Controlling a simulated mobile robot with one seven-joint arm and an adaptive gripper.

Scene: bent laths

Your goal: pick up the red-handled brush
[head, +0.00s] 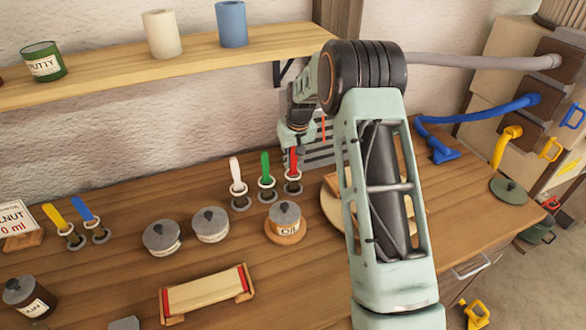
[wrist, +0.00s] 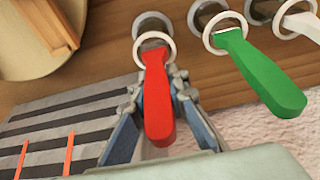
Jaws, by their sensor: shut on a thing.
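The red-handled brush (wrist: 157,100) stands in a ring holder at the back of the bench. Its red handle (head: 293,160) points up in the head view, with a white ring around its lower part. My gripper (wrist: 158,92) is shut on the red handle, one finger on each side. In the head view my gripper (head: 293,147) is at the top of the handle, partly hidden by my own arm. The brush's lower end is hidden in its holder.
A green-handled brush (head: 266,168) and a white-handled one (head: 236,175) stand in rings close to the left. A slatted grey panel (wrist: 65,125) is beside the gripper. An oil pot (head: 286,220) stands in front. A shelf (head: 150,72) runs above left.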

